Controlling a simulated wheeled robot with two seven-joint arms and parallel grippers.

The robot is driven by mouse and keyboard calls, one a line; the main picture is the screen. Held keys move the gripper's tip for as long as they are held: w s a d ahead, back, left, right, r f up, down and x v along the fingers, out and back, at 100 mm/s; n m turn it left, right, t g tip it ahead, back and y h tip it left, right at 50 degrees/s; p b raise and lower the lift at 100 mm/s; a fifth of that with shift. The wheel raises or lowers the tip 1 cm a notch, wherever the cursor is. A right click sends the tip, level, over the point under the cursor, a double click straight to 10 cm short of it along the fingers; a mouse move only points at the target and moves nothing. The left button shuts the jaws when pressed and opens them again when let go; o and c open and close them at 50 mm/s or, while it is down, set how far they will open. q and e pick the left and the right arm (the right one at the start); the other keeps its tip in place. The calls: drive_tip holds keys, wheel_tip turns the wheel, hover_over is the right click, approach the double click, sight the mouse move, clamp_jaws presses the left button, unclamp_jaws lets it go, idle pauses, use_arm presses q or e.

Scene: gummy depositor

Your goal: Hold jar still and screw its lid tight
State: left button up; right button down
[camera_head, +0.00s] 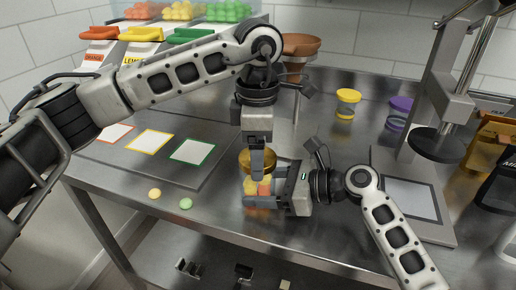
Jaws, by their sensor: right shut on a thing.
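A clear jar (250,187) holding orange, red and yellow gummies stands near the front edge of the steel table. A gold lid (244,162) is at its top; I cannot tell how far it is seated. My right gripper (262,195) comes in from the right, low, and is shut on the jar's body, hiding part of it. My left gripper (257,168) points straight down over the lid, its fingers in front of the gold rim. It is seen edge-on, so whether it is open or shut on the lid is hidden.
Three colour-framed mats, including the green one (193,151), lie at the left. Two loose gummies (155,193) (186,203) lie near the front edge.

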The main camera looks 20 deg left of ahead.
use_arm(q)
drive_tip(key=c, duration=1)
drive_tip(key=shift+c, duration=0.7)
drive_tip(key=o, duration=1.6)
drive_tip(key=shift+m, duration=0.3)
wheel_tip(320, 180, up, 12)
use_arm(e)
drive_tip(key=c, duration=1)
unclamp_jaws()
drive_tip(key=o, duration=0.8)
